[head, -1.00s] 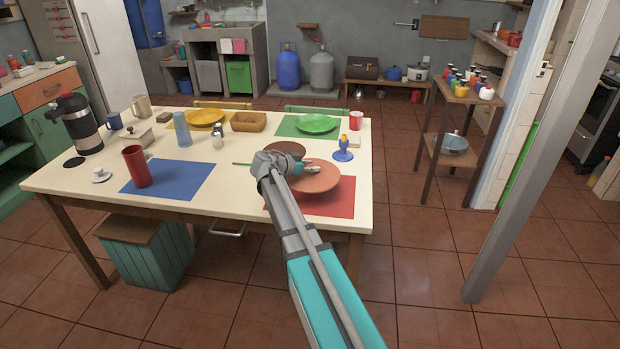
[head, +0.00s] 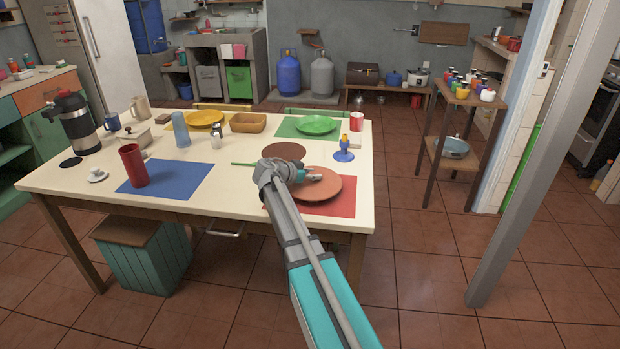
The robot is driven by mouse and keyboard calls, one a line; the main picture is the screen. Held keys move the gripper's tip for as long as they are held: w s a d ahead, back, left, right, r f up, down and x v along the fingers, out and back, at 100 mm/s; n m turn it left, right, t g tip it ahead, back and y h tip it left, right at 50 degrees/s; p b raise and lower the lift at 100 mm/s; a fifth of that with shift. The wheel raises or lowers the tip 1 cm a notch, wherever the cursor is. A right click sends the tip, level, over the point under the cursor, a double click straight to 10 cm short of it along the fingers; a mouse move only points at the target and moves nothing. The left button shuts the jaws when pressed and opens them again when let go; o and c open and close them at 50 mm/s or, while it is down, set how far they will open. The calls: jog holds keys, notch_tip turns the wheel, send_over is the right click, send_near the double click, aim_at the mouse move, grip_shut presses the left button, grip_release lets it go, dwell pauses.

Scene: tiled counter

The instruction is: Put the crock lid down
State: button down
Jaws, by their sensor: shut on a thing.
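The crock lid is most likely the round terracotta-coloured disc (head: 330,188) at the front right of the table, over the red placemat (head: 340,209). My gripper (head: 311,176) is above the middle of this disc and shut on it. The fingers hide the part they grip. The disc looks about level and low over the mat; I cannot tell whether it touches it. A flat dark brown round piece (head: 284,150) lies just behind my gripper, partly hidden by my wrist.
A blue egg-cup-like stand (head: 343,155) is close behind the disc on the right. A green plate (head: 316,125) and a red mug (head: 356,121) stand farther back. A red tumbler (head: 134,166) stands on the blue mat to the left.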

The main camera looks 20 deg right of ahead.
jog(key=shift+f+b, duration=0.4)
jog(key=shift+b, duration=0.05)
jog(key=shift+s+f, duration=0.1)
jog(key=shift+s, duration=0.05)
dwell(0.3)
jog(key=shift+c, duration=1.4)
grip_release()
jog(key=shift+s, duration=0.1)
jog(key=shift+r+p, duration=0.6)
jog(key=shift+r, duration=0.05)
jog(key=p+v, duration=0.4)
jog(key=v, duration=0.8)
jog(key=shift+w, duration=0.2)
jog(key=shift+f, duration=0.15)
